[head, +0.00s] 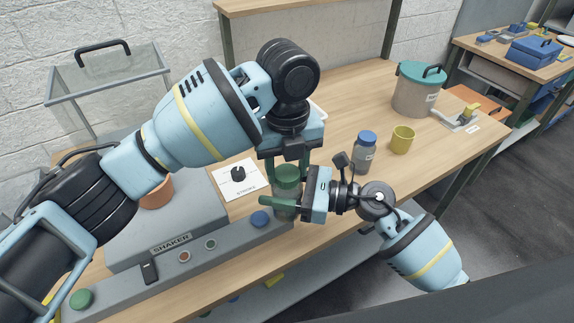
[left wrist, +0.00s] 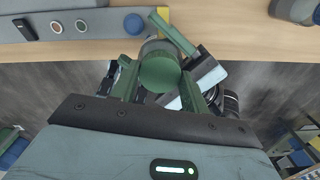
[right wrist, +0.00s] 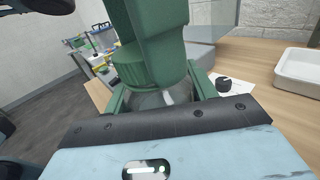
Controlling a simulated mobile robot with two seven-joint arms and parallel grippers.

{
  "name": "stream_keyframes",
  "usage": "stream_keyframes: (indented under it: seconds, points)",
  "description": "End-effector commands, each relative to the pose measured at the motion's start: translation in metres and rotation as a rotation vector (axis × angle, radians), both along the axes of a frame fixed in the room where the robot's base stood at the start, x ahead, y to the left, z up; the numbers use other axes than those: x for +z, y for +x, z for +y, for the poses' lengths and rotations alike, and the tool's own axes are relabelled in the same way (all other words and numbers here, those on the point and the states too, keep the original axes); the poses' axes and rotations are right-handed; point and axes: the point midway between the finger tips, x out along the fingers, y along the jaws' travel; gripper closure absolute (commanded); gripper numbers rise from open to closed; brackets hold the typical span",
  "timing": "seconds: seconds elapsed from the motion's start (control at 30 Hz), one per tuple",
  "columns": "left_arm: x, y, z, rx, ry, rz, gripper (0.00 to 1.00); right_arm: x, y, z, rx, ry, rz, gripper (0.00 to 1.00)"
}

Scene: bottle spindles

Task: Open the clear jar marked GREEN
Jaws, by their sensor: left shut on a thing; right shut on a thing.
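The clear jar (head: 285,207) with a green lid (head: 288,175) is upright at the table's front edge. Any writing on it is not readable. My left gripper (head: 287,168) comes from above and is shut on the green lid, which sits between its fingers in the left wrist view (left wrist: 160,72). My right gripper (head: 285,204) comes from the right side and is shut on the clear jar body, seen in the right wrist view (right wrist: 150,98). The lid (right wrist: 135,68) shows just above that grip. I cannot tell whether the lid is loose.
A jar with a blue lid (head: 366,150) and a yellow cup (head: 402,139) stand to the right. A teal-lidded bucket (head: 416,95) is behind them. The grey shaker (head: 165,235) is at left, with a white dial card (head: 238,180) beside it.

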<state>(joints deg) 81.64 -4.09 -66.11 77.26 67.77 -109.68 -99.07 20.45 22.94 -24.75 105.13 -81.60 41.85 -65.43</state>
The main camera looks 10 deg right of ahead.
Motion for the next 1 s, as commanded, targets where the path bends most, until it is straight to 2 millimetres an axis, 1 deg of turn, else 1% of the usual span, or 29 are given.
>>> stream_keyframes:
  seconds: [0.1, 0.5, 1.0]
  points:
    - [0.0001, 0.0007, 0.0008, 0.196, 0.001, -0.001, 0.82, 0.0009, 0.0002, -0.0006, -0.001, 0.001, -0.001, 1.00]
    - [0.0006, 0.0005, 0.0003, 0.873, 0.001, -0.001, 0.82, 0.0008, 0.0004, -0.0008, -0.002, 0.001, -0.001, 1.00]
    - [0.0013, 0.0011, 0.0002, 1.686, 0.000, -0.003, 0.82, 0.0009, 0.0006, -0.0009, -0.002, 0.001, -0.001, 1.00]
